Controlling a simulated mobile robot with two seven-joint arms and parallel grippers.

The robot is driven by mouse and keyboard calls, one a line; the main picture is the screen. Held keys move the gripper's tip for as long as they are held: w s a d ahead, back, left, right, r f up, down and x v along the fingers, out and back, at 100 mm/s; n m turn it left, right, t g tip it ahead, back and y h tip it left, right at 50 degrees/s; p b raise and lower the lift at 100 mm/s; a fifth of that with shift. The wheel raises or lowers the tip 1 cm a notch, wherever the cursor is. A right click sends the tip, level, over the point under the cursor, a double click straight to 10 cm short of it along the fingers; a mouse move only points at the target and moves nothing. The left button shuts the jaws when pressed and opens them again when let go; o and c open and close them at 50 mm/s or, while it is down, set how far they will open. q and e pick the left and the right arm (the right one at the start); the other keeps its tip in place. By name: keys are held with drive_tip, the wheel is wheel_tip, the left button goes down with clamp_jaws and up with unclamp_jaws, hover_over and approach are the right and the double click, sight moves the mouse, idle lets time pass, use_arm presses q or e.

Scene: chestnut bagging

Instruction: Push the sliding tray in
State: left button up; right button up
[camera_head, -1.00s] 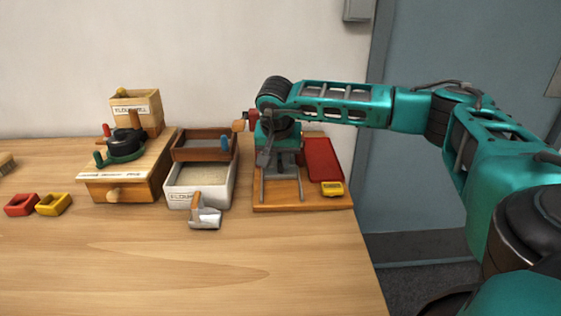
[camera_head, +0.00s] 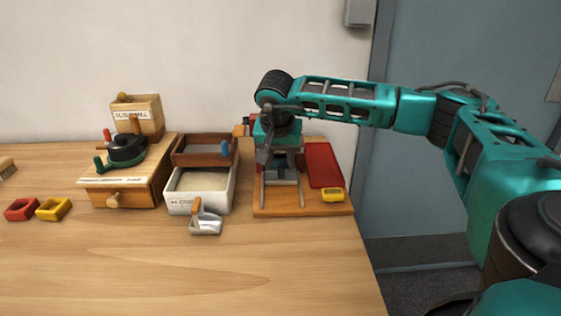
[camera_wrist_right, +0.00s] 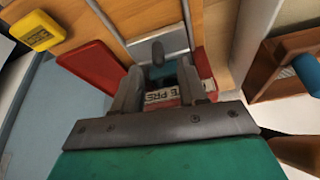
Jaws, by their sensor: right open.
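The sliding tray looks like the flat grey metal plate with an upright grey knob in the right wrist view (camera_wrist_right: 172,38). It lies between two thin metal rails on a wooden board (camera_head: 304,208). My right gripper (camera_wrist_right: 158,92) is open, its two dark fingers pointing toward the knob and plate. A red part with a partly hidden label (camera_wrist_right: 160,96) shows between the fingers. I cannot tell whether the fingers touch the tray. In the head view the right gripper (camera_head: 267,158) is over the back of the board and hides part of the press. My left gripper is out of view.
A red pad (camera_head: 322,163) and a yellow block (camera_head: 332,195) are on the board's right side. The wooden mill (camera_head: 122,190) is further left. The front table is clear.

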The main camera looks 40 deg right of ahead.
drive_tip(key=v, duration=1)
drive_tip(key=shift+r+p, duration=0.25)
drive_tip(key=shift+p, duration=0.1)
